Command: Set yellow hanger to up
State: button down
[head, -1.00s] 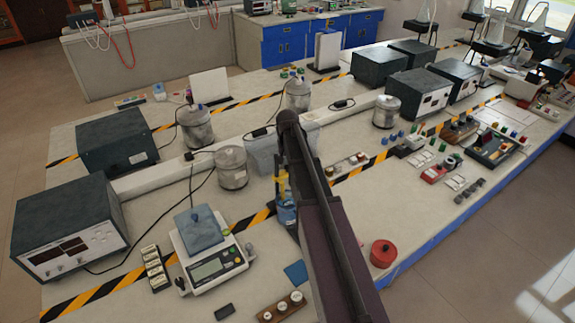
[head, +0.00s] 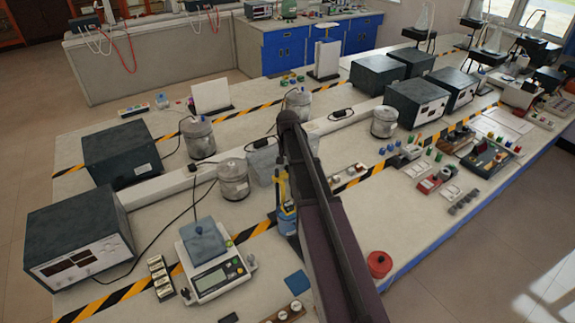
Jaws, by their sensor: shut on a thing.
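A narrow yellow upright piece (head: 281,187) shows just left of my arm, above a blue and yellow part (head: 287,217) on the bench. It may be the yellow hanger, but it is small and partly hidden by my arm, so I cannot tell its setting. My dark arm rises from the bottom of the head view across the middle of the bench. My gripper is not visible; the arm hides whatever lies behind it.
A balance (head: 212,272) stands left of the arm, with a large meter box (head: 80,240) farther left. Metal cans (head: 233,180) and a clear bin (head: 262,164) stand behind.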

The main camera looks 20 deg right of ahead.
jog(key=shift+w+r, duration=0.1)
jog(key=shift+w, duration=0.1)
jog(key=c, duration=0.7)
grip_release()
jog(key=shift+o, duration=1.2)
jog(key=shift+s+r, duration=0.1)
jog(key=shift+s, duration=0.1)
